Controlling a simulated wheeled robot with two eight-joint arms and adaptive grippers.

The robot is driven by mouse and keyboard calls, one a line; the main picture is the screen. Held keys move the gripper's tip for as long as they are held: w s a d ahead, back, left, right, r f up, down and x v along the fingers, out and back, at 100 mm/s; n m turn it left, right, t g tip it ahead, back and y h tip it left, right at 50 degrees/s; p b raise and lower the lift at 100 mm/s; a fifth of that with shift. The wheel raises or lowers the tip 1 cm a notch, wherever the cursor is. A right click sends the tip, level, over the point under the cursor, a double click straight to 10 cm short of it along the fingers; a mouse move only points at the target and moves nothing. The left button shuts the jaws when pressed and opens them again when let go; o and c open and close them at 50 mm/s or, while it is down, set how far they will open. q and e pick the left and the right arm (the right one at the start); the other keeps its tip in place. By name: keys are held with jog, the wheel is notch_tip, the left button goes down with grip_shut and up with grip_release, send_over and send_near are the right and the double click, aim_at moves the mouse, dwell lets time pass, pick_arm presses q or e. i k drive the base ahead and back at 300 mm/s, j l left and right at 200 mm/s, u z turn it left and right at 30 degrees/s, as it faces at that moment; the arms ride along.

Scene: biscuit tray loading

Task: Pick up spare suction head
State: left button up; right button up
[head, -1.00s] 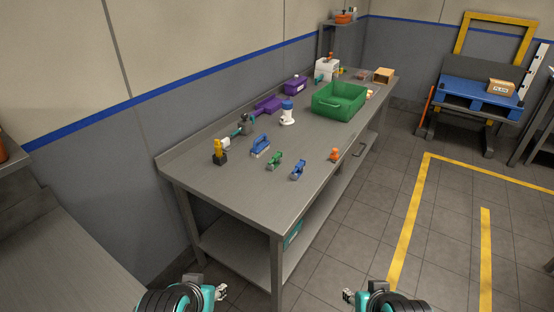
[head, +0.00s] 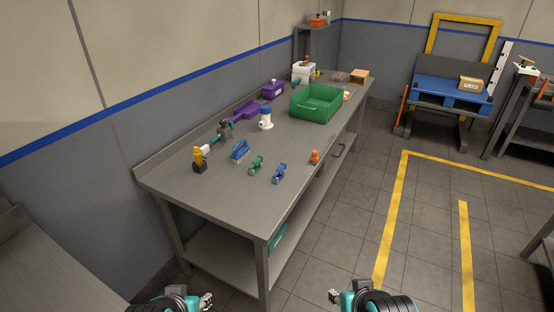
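On the steel bench (head: 215,205) stand several small tool-like items, and I cannot tell for sure which is the spare suction head. A small orange piece (head: 315,157) stands near the front edge. A green-and-grey piece (head: 257,165) and a blue-and-grey piece (head: 279,173) lie to its left. My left gripper (head: 207,301) and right gripper (head: 334,297) show at the bottom edge of the picture, away from the bench top and touching none of these. Their fingers are too small to read.
A blue-handled brush (head: 240,151), a white-and-blue bottle (head: 266,118), purple bins (head: 245,110) and a green crate (head: 296,107) stand on the bench. The near bench end is clear. Open floor with yellow lines (head: 391,205) lies to the right.

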aim_at(265, 123)
jog(key=i+l, duration=1.1)
jog(key=i, duration=0.2)
